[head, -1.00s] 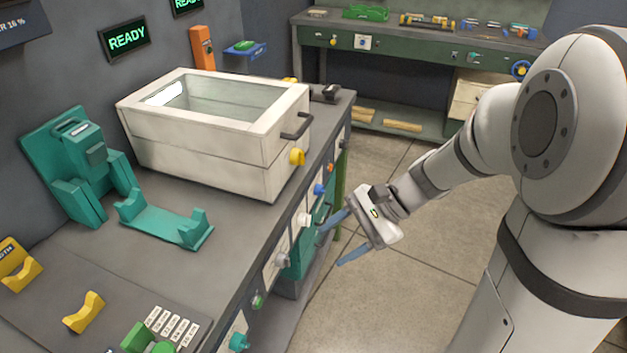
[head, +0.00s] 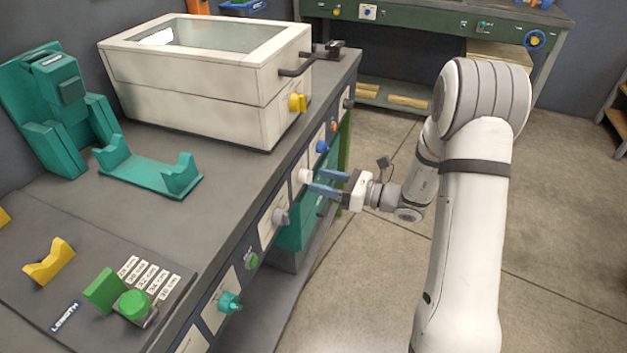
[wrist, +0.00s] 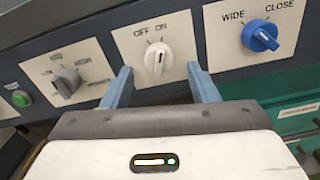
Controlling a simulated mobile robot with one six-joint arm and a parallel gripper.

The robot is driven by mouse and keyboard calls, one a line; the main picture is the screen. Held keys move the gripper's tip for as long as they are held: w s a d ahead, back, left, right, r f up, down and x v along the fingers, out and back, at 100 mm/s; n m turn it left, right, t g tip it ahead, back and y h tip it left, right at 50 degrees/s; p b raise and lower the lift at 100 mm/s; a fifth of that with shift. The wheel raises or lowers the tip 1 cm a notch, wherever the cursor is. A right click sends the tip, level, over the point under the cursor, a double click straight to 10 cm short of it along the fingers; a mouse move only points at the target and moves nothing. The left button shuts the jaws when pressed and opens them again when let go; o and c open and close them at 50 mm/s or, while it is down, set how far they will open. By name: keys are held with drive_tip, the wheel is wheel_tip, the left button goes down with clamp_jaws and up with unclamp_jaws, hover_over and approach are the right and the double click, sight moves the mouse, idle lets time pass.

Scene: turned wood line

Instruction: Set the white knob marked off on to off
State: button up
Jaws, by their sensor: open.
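The white knob (wrist: 158,58) sits on a pale plate marked OFF at the left and ON at the right. Its dark pointer line runs nearly upright, leaning slightly right, on the ON side. In the head view the white knob (head: 305,176) shows on the bench's front face, just beyond my fingertips. My gripper (head: 318,181) is open and faces the panel. In the wrist view its two blue fingers (wrist: 163,86) stand left and right of the white knob and a little below it, with nothing between them.
A grey LOW-MID-HIGH knob (wrist: 66,82) is left of the white one, and a blue WIDE-CLOSE knob (wrist: 261,36) is right. A green button (wrist: 21,98) is farther left. A white glass-topped box (head: 195,95) stands on the bench. The floor beside the bench is clear.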

sight(306, 176)
drive_tip(key=shift+x, duration=1.5)
drive_tip(key=shift+c, duration=0.4)
drive_tip(key=c, duration=0.9)
